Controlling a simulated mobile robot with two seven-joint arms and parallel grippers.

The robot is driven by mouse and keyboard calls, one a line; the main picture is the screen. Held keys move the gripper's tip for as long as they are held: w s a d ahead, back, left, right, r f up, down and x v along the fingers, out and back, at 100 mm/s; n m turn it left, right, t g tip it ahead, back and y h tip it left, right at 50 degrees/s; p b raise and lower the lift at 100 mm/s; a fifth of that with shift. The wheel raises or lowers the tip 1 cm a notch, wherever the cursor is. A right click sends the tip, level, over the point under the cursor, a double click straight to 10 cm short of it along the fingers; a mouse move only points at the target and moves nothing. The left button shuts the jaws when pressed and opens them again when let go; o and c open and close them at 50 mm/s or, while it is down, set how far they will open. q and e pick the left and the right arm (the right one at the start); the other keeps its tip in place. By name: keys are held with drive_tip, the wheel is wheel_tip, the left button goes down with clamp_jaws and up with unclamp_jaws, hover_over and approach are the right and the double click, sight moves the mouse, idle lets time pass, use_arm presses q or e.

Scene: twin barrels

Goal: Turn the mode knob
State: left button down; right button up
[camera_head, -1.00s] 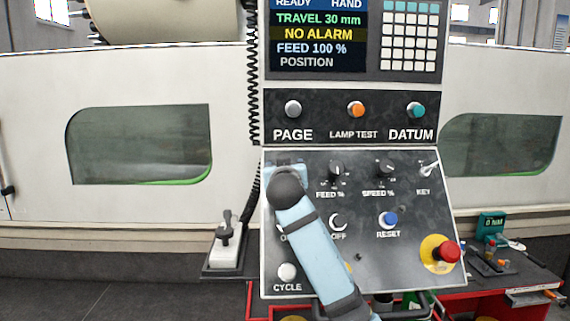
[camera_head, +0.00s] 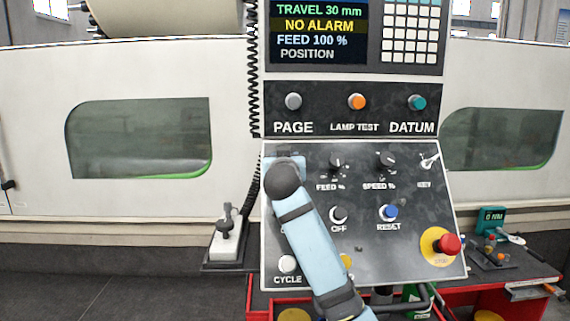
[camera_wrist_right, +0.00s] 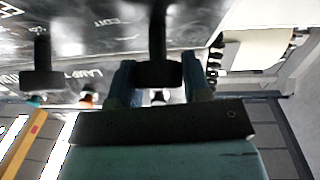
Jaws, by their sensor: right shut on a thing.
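The mode knob (camera_wrist_right: 158,72) is a dark knob on a stem, seen in the right wrist view near the printed word EDIT on the dark panel. My right gripper (camera_wrist_right: 160,80) has one blue finger on each side of it and is shut on it. In the head view my light-blue right arm covers the upper left of the sloping control panel (camera_head: 400,245), so the knob and the fingertips are hidden there. How far the knob is turned cannot be told. My left gripper is in neither view.
The FEED % knob (camera_head: 336,161) and SPEED % knob (camera_head: 386,160) are right of my arm. The OFF button (camera_head: 338,214), blue RESET button (camera_head: 389,212) and red emergency stop (camera_head: 448,244) are on the same panel. A red cart (camera_head: 515,285) stands at lower right.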

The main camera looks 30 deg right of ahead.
drive_tip(key=shift+f+m+b, duration=0.15)
drive_tip(key=shift+m+b, duration=0.15)
drive_tip(key=shift+m, duration=0.2)
drive_tip(key=m+g+h+b, duration=0.2)
drive_tip(key=m+b, duration=0.1)
drive_tip(key=m, duration=0.1)
drive_tip(key=shift+a+g, duration=0.1)
drive_tip(key=shift+g, duration=0.3)
drive_tip(key=shift+m+g+h+b, duration=0.35)
drive_tip(key=shift+m+b, duration=0.2)
drive_tip(key=shift+m, duration=0.25)
drive_tip(key=shift+m+g+h+b, duration=0.25)
drive_tip(key=shift+m+g+b, duration=0.45)
drive_tip(key=shift+m, duration=0.4)
drive_tip(key=shift+m+g+b, duration=0.3)
drive_tip(key=shift+m+g, duration=0.35)
drive_tip(key=shift+m, duration=0.35)
drive_tip(key=shift+m+g, duration=0.8)
drive_tip(key=shift+m, duration=0.4)
drive_tip(key=shift+m+g+b, duration=0.3)
drive_tip(key=shift+m+b, duration=0.05)
drive_tip(key=shift+m, duration=0.25)
